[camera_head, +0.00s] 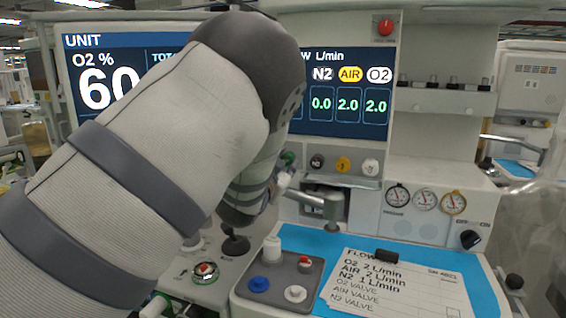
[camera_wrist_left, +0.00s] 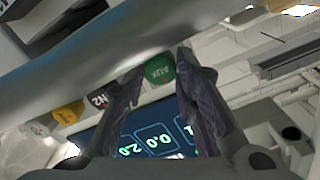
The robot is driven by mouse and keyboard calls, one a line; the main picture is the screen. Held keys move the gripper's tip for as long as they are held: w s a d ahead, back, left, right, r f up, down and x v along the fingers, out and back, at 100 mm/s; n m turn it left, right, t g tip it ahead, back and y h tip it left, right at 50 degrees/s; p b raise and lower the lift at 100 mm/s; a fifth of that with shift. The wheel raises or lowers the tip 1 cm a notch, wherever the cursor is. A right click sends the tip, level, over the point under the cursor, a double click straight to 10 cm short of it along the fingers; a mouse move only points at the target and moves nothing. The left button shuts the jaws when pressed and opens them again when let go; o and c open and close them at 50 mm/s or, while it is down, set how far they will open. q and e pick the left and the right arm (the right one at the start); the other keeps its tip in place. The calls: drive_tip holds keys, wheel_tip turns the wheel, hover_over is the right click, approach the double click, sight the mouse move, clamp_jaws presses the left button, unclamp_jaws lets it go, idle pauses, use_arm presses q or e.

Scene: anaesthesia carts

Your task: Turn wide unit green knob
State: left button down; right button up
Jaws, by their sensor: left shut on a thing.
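The green knob (camera_wrist_left: 160,68), marked AUX, sits between the two dark fingers of my left gripper (camera_wrist_left: 159,65) in the left wrist view. The fingers are shut on its sides. In the head view only a small part of the green knob (camera_head: 288,157) shows beside my left arm. That arm hides most of the gripper there. My right gripper is in neither view.
To the right of the green knob are a black knob (camera_head: 317,162), a yellow knob (camera_head: 343,165) and a white knob (camera_head: 370,167). A display (camera_head: 346,92) stands above them. A grey pipe (camera_head: 322,205) juts out below, over a blue worktop with a paper card (camera_head: 395,285).

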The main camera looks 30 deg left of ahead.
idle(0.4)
use_arm(q)
drive_tip(key=c, duration=1.3)
unclamp_jaws()
drive_tip(key=v, duration=1.2)
